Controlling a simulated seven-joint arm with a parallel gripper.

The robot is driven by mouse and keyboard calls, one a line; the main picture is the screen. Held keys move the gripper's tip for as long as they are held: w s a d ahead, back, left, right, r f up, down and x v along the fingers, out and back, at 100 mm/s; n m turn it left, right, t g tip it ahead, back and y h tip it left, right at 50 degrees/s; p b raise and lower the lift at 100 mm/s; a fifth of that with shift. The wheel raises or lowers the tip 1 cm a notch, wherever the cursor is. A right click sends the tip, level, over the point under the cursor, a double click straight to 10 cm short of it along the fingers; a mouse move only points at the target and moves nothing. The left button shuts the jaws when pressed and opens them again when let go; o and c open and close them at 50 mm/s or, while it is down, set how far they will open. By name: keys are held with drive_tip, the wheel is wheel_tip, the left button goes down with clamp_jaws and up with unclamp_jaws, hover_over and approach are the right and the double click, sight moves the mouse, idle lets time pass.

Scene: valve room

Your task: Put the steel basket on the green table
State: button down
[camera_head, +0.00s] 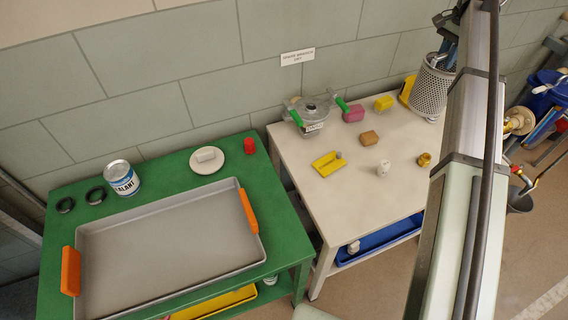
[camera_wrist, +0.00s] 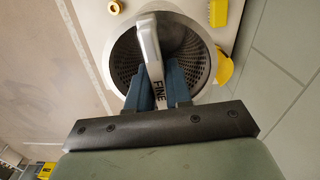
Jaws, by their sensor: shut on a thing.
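The steel basket (camera_head: 433,88), a perforated round bin, is at the back right end of the white table. I cannot tell whether its base touches the table. In the wrist view I look down into the basket (camera_wrist: 186,38), with its pale handle (camera_wrist: 149,38) arching over the mouth. My gripper's blue fingers (camera_wrist: 157,82) are shut on this handle, beside a "FINE" label. My gripper (camera_head: 447,50) also shows above the basket in the head view, partly hidden by my arm. The green table (camera_head: 160,178) stands at the left.
A grey tray (camera_head: 170,250) with orange handles fills the green table's front. Behind it are a sealant can (camera_head: 122,178), black rings, a plate (camera_head: 207,160) and a red block (camera_head: 248,146).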

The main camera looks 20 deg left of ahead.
drive_tip(key=s+a+r+n, duration=0.2)
drive_tip(key=s+a, duration=0.2)
drive_tip(key=a, duration=0.6)
drive_tip(key=s+a+r+n, duration=0.2)
drive_tip(key=s+a, duration=0.1)
drive_tip(key=a, duration=0.7)
drive_tip(key=s+a+f+n, duration=0.1)
drive_tip(key=s+a+n, duration=0.2)
drive_tip(key=s+a, duration=0.75)
drive_tip(key=s+a+n, duration=0.3)
drive_tip(key=s+a, duration=0.4)
drive_tip(key=a, duration=0.7)
drive_tip(key=s+a+f+n, duration=0.1)
drive_tip(key=s+a+n, duration=0.2)
drive_tip(key=s+a, duration=0.7)
drive_tip(key=s+a+f+n, duration=0.2)
drive_tip(key=s+a+f, duration=0.2)
drive_tip(key=s+a, duration=0.4)
drive_tip(key=s+a+f+n, duration=0.2)
drive_tip(key=s+a+f, duration=0.1)
drive_tip(key=s+a, duration=0.55)
wheel_tip(320, 180, down, 9)
drive_tip(key=w+a, duration=0.1)
drive_tip(key=w, duration=0.1)
drive_tip(key=shift+f, duration=0.25)
drive_tip(key=c, duration=1)
unclamp_jaws()
drive_tip(key=shift+c, duration=0.2)
